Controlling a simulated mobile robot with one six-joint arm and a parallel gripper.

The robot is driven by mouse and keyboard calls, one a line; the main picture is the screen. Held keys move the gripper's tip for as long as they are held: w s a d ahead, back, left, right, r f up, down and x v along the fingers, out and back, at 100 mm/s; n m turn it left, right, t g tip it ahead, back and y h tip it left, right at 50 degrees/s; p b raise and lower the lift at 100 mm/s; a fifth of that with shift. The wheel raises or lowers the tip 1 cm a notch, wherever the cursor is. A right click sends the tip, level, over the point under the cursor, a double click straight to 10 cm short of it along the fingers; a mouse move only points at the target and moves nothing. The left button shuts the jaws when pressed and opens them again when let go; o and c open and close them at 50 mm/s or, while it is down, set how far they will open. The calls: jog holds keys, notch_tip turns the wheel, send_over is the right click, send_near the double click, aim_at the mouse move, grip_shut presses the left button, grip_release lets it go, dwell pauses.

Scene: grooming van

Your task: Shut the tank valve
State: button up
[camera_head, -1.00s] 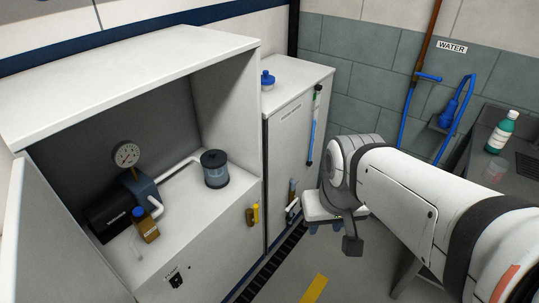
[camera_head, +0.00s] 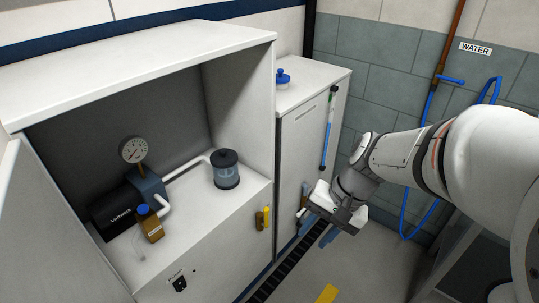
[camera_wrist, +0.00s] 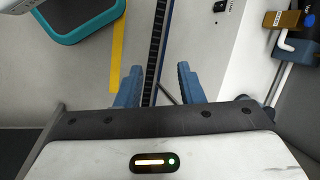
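No part is labelled as the tank valve, so I cannot tell for sure which it is. A yellow upright lever (camera_head: 266,217) is on the front of the open white cabinet, near its right edge. A clear cylinder with dark ends (camera_head: 226,169) stands on the open cabinet's shelf. My gripper (camera_head: 318,231) is in front of the narrow cabinet, right of the yellow lever. In the wrist view its blue fingers (camera_wrist: 159,87) are apart with nothing between them.
A switch (camera_head: 180,284) is below. The narrow cabinet (camera_head: 298,130) has a blue cap (camera_head: 283,77) on top. A blue hose (camera_head: 406,209) hangs at the right.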

jog(key=w+a+f+m+g+y+b, duration=0.1)
jog(key=w+a+f+m+y+b, duration=0.5)
jog(key=f, duration=0.3)
jog(key=m+t+y+b, duration=0.5)
jog(key=m+t+b, duration=0.4)
jog(key=m, duration=0.4)
send_near(266, 212)
notch_tip(266, 212, down, 3)
jog(key=w+a, duration=0.2)
jog(key=shift+t, duration=0.4)
jog(key=x, duration=0.8)
jog(key=shift+r, duration=0.4)
jog(key=shift+c, duration=0.4)
grip_shut()
